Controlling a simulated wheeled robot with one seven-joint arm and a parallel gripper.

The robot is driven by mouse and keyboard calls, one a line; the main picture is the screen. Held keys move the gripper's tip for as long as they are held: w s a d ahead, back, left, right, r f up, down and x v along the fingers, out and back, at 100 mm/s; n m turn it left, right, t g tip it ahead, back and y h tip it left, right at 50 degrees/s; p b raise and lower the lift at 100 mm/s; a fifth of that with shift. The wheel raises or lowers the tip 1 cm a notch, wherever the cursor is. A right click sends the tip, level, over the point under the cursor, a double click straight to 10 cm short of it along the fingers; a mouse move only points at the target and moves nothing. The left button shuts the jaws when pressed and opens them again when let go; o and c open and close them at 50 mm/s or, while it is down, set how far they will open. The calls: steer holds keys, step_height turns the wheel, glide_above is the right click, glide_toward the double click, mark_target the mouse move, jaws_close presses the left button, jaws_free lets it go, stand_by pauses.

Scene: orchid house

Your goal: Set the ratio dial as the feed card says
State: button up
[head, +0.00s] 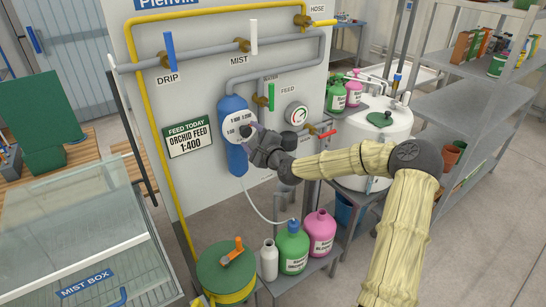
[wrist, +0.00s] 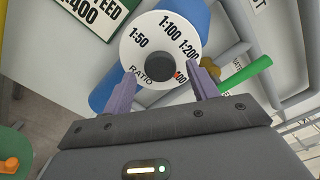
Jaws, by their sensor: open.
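The feed card (head: 188,139) on the panel reads "FEED TODAY ORCHID FEED 1:400"; its corner (wrist: 88,18) shows in the wrist view. The ratio dial (head: 236,118) is a white disc on a blue cylinder (head: 235,160). In the wrist view the dial face (wrist: 140,60) shows 1:50, 1:100, 1:200 and a label ending in "00", partly hidden by a finger. Its dark round knob (wrist: 161,67) sits mid-face. A small red mark shows beside the partly hidden label; I cannot tell the exact setting. My gripper (head: 246,140) is open, its fingers (wrist: 164,75) on either side of the knob, apparently not touching it.
Bottles (head: 292,250) stand on a low shelf below. A glass mist box (head: 85,265) stands at lower left and a white tank (head: 385,135) at right.

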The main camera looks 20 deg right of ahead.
steer(key=b+v, duration=0.3)
steer(key=v, duration=1.2)
steer(key=shift+s, duration=0.2)
steer(key=s+a+f+n+g+h, duration=0.1)
steer(key=s+a+f+n+g, duration=0.35)
steer(key=f, duration=0.25)
steer(key=s+a+f+n+g, duration=0.3)
steer(key=a+f+n+g, duration=0.15)
steer(key=f+n, duration=0.2)
steer(key=s+d+r+n+g+h, duration=0.1)
steer(key=s+n, duration=0.3)
steer(key=s, duration=0.4)
steer(key=s+d+r+n+g+h, duration=0.2)
steer(key=s+n+g+h, duration=0.1)
steer(key=s, duration=0.5)
steer(key=n+g, duration=0.1)
steer(key=n, duration=0.1)
steer(key=shift+d+n+g+h, duration=0.3)
steer(key=shift+r, duration=0.1)
